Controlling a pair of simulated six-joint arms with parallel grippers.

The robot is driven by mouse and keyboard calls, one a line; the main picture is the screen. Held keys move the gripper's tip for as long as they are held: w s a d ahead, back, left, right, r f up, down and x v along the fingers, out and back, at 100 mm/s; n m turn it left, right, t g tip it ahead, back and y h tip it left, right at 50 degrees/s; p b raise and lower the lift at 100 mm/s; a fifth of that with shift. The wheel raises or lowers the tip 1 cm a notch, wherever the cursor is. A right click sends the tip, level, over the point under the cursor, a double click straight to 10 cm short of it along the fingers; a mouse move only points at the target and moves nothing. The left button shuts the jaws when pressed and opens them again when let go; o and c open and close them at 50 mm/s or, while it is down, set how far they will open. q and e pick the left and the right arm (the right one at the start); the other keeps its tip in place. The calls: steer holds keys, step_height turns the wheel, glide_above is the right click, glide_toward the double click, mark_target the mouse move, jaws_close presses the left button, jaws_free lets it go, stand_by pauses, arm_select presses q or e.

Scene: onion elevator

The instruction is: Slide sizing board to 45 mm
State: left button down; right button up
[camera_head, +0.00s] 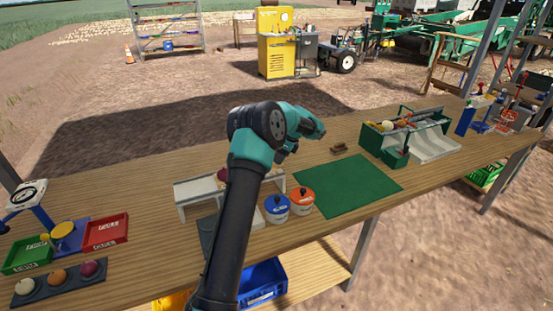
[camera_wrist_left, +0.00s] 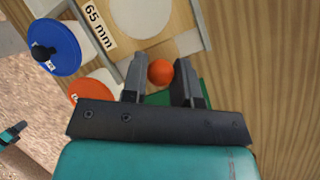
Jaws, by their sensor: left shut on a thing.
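The sizing board (camera_wrist_left: 184,14) is pale wood with round holes, in a grey frame (camera_head: 190,204) on the bench. A "65 mm" label (camera_wrist_left: 95,24) lies at the frame's edge in the left wrist view; a 45 mm mark cannot be read. My left gripper (camera_wrist_left: 158,72) is shut on a round orange knob (camera_wrist_left: 160,72) at the board's end. In the head view my left gripper (camera_head: 281,156) is over the right end of the frame, its fingertips hidden. Much of the board is hidden behind my left arm.
Blue-lidded (camera_head: 276,205) and orange-lidded (camera_head: 302,199) pots stand close in front of the frame. A green mat (camera_head: 350,186) lies clear to the right. A green crate (camera_head: 372,141) stands beyond it. Green (camera_head: 28,254) and red (camera_head: 106,232) trays are at the left.

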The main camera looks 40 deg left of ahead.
arm_select(q)
steer(key=shift+w+d, duration=0.35)
steer(key=shift+w, duration=0.45)
steer(key=c, duration=0.8)
jaws_free()
steer(key=shift+r, duration=0.1)
steer(key=shift+r, duration=2.9)
steer(key=shift+d, duration=0.1)
